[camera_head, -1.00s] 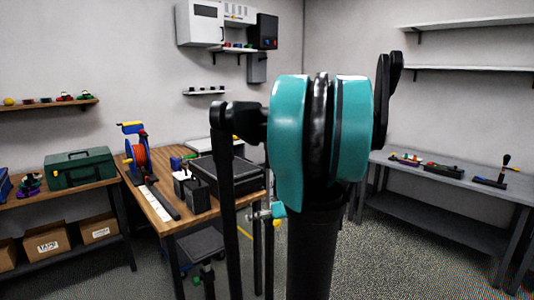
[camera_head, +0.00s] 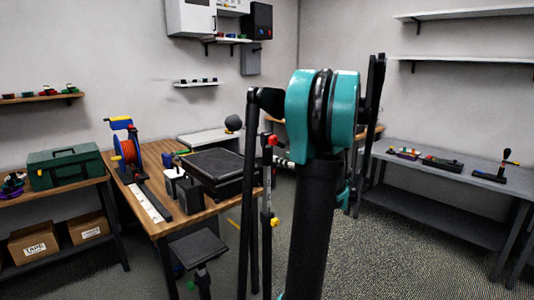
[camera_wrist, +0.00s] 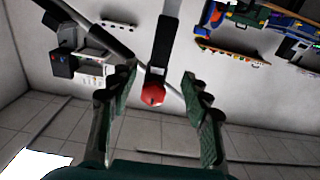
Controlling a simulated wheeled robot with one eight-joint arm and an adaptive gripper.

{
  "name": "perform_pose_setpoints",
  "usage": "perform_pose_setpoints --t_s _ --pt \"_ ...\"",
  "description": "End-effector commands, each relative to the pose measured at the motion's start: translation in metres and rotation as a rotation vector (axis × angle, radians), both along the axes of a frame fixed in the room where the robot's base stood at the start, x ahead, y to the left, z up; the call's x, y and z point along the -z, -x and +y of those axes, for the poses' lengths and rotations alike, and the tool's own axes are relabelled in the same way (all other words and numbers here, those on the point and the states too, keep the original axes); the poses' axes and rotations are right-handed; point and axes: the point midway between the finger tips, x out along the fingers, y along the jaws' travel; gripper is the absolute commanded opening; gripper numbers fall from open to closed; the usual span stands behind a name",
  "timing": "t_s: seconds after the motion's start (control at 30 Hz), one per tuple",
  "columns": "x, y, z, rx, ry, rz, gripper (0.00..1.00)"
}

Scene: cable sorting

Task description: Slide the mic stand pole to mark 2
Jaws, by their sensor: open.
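The mic stand pole (camera_head: 267,172) appears to be the thin upright dark post in front of the wooden bench in the head view. It has a red piece (camera_head: 271,140) near its top, a pale band lower down and a yellow knob (camera_head: 274,222). Mark numbers are too small to read. In the wrist view, a black post (camera_wrist: 160,45) ending in a red knob (camera_wrist: 152,95) shows between the two green-padded fingers of my gripper (camera_wrist: 155,82). The fingers are spread, with gaps on both sides of the knob. My arm hides part of the head view.
The wooden bench (camera_head: 214,207) holds a cable reel (camera_head: 127,150), a white ruled strip (camera_head: 149,203) and a black case (camera_head: 215,170). A small dark stand (camera_head: 197,248) is in front. A grey bench (camera_head: 440,180) stands at right. Floor between is clear.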

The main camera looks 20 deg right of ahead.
Motion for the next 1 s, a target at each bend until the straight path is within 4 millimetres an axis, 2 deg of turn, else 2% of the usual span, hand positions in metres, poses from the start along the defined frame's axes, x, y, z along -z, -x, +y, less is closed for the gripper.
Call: perform_pose_setpoints --t_s 0.3,0.5,0.7,0.97,1.0 --pt "0.000 -0.060 0.023 -0.003 0.000 0.001 0.48" --pt "0.000 -0.086 0.032 -0.001 -0.001 0.001 0.48" --pt "0.000 -0.097 0.036 0.000 -0.001 0.001 0.48" --pt "0.000 -0.098 0.036 0.000 -0.001 0.001 0.48" --pt "0.000 -0.098 0.036 0.000 -0.001 0.001 0.46"
